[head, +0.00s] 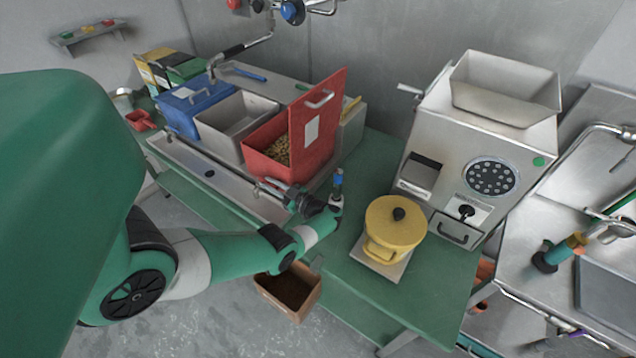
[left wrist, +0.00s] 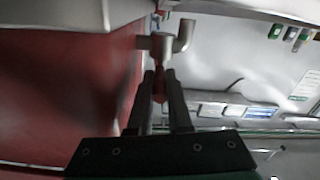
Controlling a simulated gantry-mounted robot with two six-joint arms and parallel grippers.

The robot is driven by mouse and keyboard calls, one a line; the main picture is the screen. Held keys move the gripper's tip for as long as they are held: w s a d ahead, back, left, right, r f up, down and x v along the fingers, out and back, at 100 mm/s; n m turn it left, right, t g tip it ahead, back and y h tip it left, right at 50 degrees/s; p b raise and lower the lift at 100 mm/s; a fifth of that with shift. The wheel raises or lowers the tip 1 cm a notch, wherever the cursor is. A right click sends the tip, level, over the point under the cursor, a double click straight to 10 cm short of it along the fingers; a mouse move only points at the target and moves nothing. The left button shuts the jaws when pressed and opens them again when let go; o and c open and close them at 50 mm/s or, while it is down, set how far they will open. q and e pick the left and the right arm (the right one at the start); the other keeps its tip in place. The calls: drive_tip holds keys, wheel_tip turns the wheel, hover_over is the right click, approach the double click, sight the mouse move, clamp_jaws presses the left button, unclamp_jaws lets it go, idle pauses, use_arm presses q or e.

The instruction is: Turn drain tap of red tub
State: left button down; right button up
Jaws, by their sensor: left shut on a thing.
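The red tub (head: 257,163) stands at the right end of a row of tubs and holds tan beans (head: 279,151). Its red lid (head: 316,135) stands upright. The red wall of the tub (left wrist: 65,80) fills the left of the left wrist view. My left gripper (head: 291,196) is low at the tub's front, by the metal drain tap. In the left wrist view the tap (left wrist: 181,38) shows as a bent metal pipe, and my left gripper (left wrist: 160,77) is shut on its red handle (left wrist: 160,88). My right gripper is out of view.
A blue tub (head: 195,108) and an open grey tub (head: 236,127) stand left of the red one. A yellow lidded pot (head: 395,222) sits right of my left gripper, before a steel grinder (head: 470,165). A cardboard box (head: 291,293) is below the bench edge.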

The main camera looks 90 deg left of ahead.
use_arm(q)
drive_tip(key=shift+f, duration=0.15)
drive_tip(key=c, duration=0.8)
unclamp_jaws()
drive_tip(key=shift+s+a, duration=0.1)
drive_tip(key=shift+c, duration=0.2)
drive_tip(key=shift+r, duration=0.2)
